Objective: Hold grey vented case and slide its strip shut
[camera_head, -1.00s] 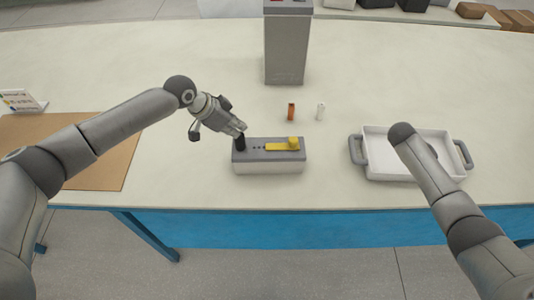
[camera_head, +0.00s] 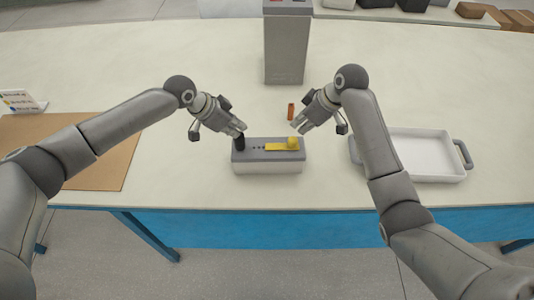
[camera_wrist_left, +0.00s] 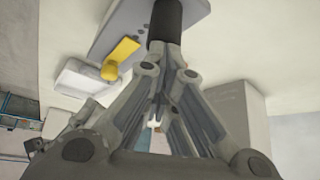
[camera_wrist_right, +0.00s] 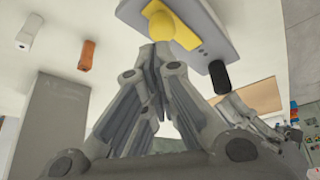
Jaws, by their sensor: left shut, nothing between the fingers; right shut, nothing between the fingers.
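The grey vented case (camera_head: 268,166) stands on the table with a pale lower body. A black post (camera_head: 239,144) rises at its left end. A yellow strip (camera_head: 276,147) with a round yellow knob (camera_head: 292,142) lies on its top, and small dark holes show left of the strip. My left gripper (camera_head: 240,129) is shut with its tips at the black post, which also shows in the left wrist view (camera_wrist_left: 165,18). My right gripper (camera_head: 297,128) is shut just behind the knob. In the right wrist view its tips overlap the knob (camera_wrist_right: 162,26); contact is unclear.
An orange cylinder (camera_head: 291,110) stands behind the case; a white cylinder (camera_wrist_right: 28,32) shows in the right wrist view. A tall grey box (camera_head: 286,50) stands farther back. A white handled tray (camera_head: 432,178) is at right, a brown mat (camera_head: 105,170) at left.

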